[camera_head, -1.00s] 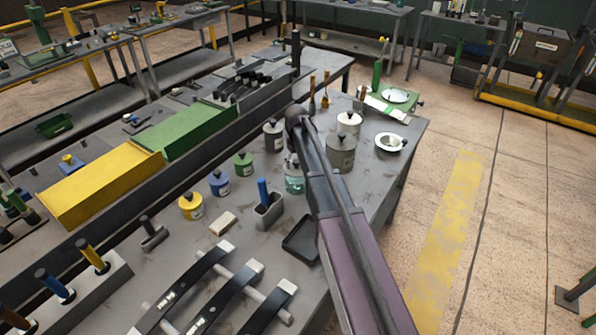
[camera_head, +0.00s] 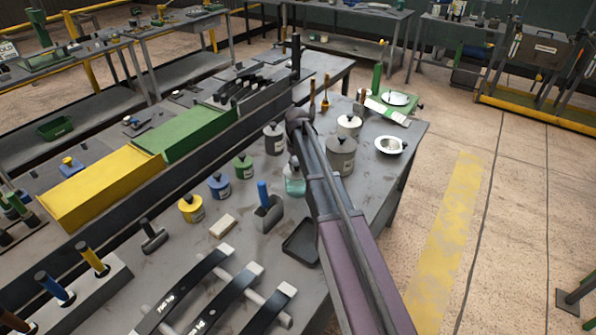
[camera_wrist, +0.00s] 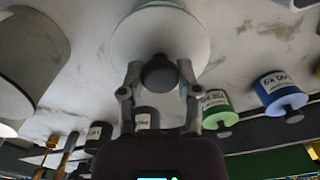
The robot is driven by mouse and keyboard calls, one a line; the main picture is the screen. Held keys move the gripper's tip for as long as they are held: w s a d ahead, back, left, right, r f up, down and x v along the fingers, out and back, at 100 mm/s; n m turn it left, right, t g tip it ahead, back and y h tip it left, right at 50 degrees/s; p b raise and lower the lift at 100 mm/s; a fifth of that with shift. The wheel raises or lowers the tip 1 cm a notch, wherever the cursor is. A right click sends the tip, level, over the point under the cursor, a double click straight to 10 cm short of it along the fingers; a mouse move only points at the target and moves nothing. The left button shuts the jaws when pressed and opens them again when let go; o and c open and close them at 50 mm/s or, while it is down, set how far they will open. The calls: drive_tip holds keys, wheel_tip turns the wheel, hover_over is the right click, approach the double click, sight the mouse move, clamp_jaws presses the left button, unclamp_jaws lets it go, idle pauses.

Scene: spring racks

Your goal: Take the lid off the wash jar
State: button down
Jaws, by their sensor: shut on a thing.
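The wash jar (camera_head: 295,186) is the clear jar with teal liquid on the bench in the head view, partly behind my arm. Its white round lid (camera_wrist: 160,35) with a dark round knob (camera_wrist: 160,73) fills the top middle of the wrist view. My gripper (camera_wrist: 159,76) has its two fingers on either side of the knob and is shut on it. The fingertips are mostly hidden by my arm in the head view. I cannot tell whether the lid still rests on the jar rim.
A large grey jar (camera_head: 341,155) stands close on the right, a dark grey jar (camera_head: 274,139) behind. Green (camera_head: 243,167), blue (camera_head: 220,187) and yellow (camera_head: 191,209) jars stand left. A black tray (camera_head: 301,242) lies in front. A white bowl (camera_head: 391,145) sits near the right edge.

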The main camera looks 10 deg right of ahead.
sight(297, 164)
drive_tip(key=shift+r, duration=0.15)
wheel_tip(297, 164, up, 4)
drive_tip(key=p, duration=0.4)
drive_tip(key=s+a+p, duration=0.1)
drive_tip(key=s+a, duration=0.2)
drive_tip(key=s, duration=1.2)
drive_tip(key=shift+s+r, duration=0.3)
drive_tip(key=shift+s, duration=0.05)
